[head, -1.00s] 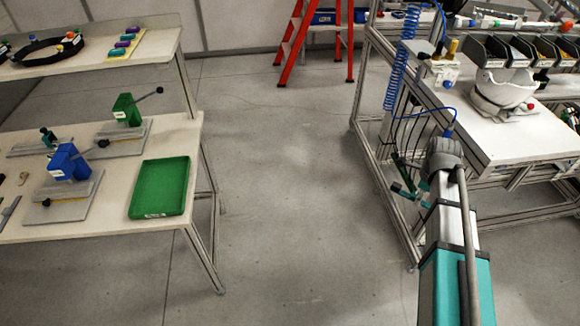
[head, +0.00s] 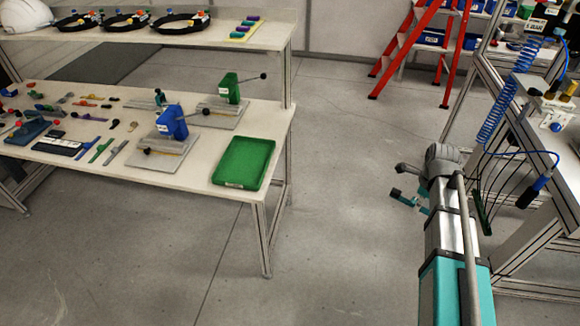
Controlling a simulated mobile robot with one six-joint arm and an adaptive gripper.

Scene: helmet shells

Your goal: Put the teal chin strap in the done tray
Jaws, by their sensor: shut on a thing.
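My gripper (head: 408,197) is in the head view right of centre, at the end of my arm, over open floor. It is shut on a small teal piece, which I take to be the teal chin strap (head: 420,207); it is small and partly hidden by the gripper and arm. A green tray (head: 243,163) lies on the right end of the left workbench, empty, with a white label too small to read. It fits the done tray. My gripper is well to the right of it, apart from the bench.
The left bench (head: 205,178) holds a blue press (head: 172,122), a green press (head: 229,88) and several small loose parts. A shelf (head: 262,38) stands above its back. A red ladder (head: 405,50) and a right workstation with a coiled blue hose (head: 497,108) flank clear floor (head: 340,150).

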